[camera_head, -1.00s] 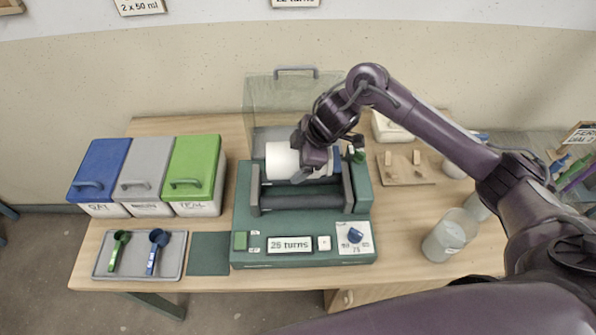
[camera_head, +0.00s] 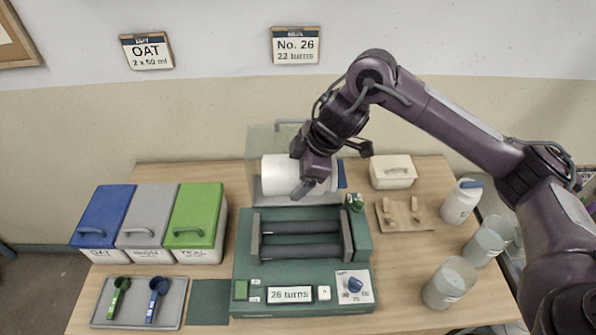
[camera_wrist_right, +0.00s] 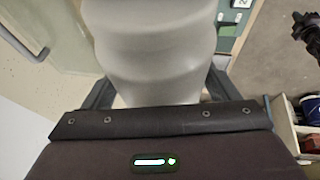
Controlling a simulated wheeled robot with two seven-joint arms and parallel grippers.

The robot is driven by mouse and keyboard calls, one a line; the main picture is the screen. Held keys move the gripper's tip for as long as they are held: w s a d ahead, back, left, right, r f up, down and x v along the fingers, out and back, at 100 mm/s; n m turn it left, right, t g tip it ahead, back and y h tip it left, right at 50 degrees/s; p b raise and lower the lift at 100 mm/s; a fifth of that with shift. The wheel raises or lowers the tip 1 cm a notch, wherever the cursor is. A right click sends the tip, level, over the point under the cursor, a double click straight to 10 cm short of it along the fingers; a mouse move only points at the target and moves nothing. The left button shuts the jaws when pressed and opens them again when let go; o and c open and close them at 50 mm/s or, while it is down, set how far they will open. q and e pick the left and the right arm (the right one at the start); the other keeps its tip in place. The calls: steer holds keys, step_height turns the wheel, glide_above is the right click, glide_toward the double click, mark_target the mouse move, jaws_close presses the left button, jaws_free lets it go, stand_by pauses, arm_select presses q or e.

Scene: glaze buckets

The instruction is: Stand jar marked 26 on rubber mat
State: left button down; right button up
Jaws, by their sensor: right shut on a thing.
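A white jar (camera_head: 279,170) with a blue lid (camera_head: 342,174) lies on its side in my right gripper (camera_head: 304,188), raised above the rollers. Its mark is not readable. In the right wrist view the pale jar (camera_wrist_right: 155,50) fills the space between the fingers. The dark green mat (camera_head: 209,302) lies flat and bare on the table, left of the roller machine (camera_head: 243,275). My left gripper is not in view.
The machine's two rollers (camera_head: 300,227) are empty. A tray (camera_head: 170,316) with two scoops and three lidded bins (camera_head: 140,228) stand left. Several containers (camera_head: 450,285) and a wooden rack (camera_head: 405,226) stand right. A clear guard (camera_head: 262,142) is behind the rollers.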

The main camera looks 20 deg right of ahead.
steer(key=shift+w+r+p, duration=0.1)
steer(key=shift+r+p, duration=1.55)
steer(key=shift+r, duration=0.25)
steer(key=shift+r+p, duration=0.35)
steer(key=shift+r, duration=1.7)
steer(key=shift+f, duration=0.1)
